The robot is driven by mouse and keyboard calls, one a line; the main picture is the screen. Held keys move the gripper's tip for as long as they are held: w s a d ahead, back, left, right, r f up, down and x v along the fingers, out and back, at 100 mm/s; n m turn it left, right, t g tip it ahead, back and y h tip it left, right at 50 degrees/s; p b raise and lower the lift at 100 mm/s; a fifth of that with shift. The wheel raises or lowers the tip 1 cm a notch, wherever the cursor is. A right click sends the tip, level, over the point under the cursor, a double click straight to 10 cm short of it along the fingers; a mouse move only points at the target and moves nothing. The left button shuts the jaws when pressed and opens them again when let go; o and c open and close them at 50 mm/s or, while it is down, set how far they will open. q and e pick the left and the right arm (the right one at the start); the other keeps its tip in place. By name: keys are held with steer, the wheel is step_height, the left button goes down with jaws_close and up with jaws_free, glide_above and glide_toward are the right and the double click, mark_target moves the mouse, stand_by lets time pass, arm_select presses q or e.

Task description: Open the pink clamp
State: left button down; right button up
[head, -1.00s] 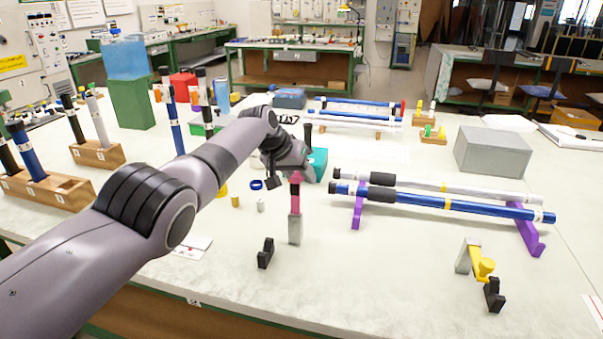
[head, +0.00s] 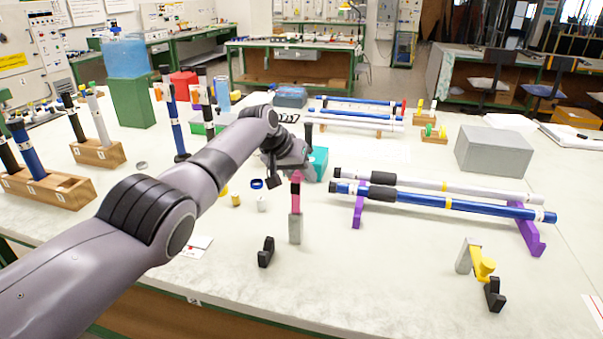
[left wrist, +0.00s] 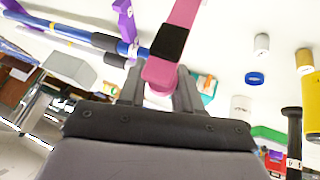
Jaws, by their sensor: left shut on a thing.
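The pink clamp (head: 296,198) stands upright on a grey post (head: 295,230) near the middle of the table. My left gripper (head: 296,172) is at its top end, shut on the pink part. In the left wrist view the fingers (left wrist: 160,92) sit on either side of the rounded pink end of the clamp (left wrist: 183,18), which has a black band (left wrist: 169,42) around it. The clamp's lower part is out of the wrist view. My right gripper is not in view.
A black V-shaped rest (head: 266,252) stands just left of the post. A blue rod (head: 470,207) and a white rod (head: 470,188) lie on purple supports (head: 529,236) to the right. A yellow clamp (head: 482,264) stands at front right. Bare table lies between.

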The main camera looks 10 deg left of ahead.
arm_select(q)
steer(key=shift+s+a+f, duration=0.1)
steer(key=shift+a+f, duration=0.15)
steer(key=shift+f, duration=0.25)
steer(key=c, duration=0.9)
jaws_free()
steer(key=shift+o, duration=0.2)
steer(key=shift+f, duration=0.15)
steer(key=shift+d+r, duration=0.1)
steer(key=shift+r, duration=0.2)
steer(key=shift+r, duration=0.1)
steer(key=shift+r+p, duration=0.15)
steer(key=shift+p, duration=0.15)
steer(key=shift+p+v, duration=0.8)
steer(key=shift+v, duration=2.45)
